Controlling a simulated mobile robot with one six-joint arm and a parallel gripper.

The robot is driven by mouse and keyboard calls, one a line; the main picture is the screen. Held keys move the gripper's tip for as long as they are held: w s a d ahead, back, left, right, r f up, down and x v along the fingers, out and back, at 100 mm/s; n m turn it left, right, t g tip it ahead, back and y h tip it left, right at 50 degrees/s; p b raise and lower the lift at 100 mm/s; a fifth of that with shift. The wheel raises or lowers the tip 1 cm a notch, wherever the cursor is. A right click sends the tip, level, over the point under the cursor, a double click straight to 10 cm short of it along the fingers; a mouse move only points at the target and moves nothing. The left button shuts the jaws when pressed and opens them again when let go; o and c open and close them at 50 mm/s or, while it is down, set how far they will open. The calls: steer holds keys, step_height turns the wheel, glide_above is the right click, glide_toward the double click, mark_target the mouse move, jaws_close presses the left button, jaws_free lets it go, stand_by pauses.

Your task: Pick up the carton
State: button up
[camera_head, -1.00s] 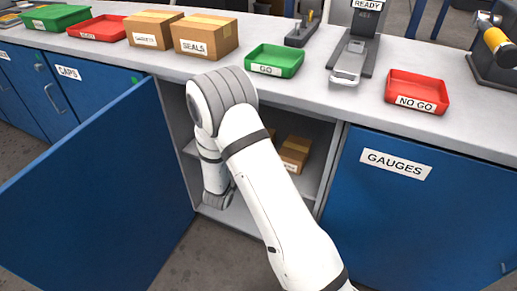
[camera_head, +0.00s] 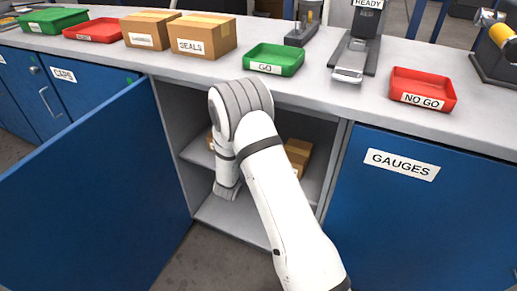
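A brown carton (camera_head: 298,152) sits on the shelf inside the open cabinet, partly covered by my arm. A small brown patch (camera_head: 210,140) shows on the shelf to the left of my arm; it looks like cardboard, and I cannot tell whether it is a separate carton. Two more cartons stand on the counter, one labelled SEALS (camera_head: 203,38) and a smaller one (camera_head: 150,30) to its left. My arm reaches into the cabinet opening, with its wrist bent down in front of the shelf. My gripper's fingers are hidden behind the arm.
The blue cabinet door (camera_head: 90,200) stands open on the left. The closed GAUGES door (camera_head: 420,215) is on the right. The counter (camera_head: 330,100) overhangs the opening and holds a green GO tray (camera_head: 274,60) and a red NO GO tray (camera_head: 421,88). The cabinet floor (camera_head: 245,220) looks clear.

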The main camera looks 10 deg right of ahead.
steer(key=c, duration=1.5)
steer(key=shift+r, duration=0.15)
steer(key=shift+c, duration=0.5)
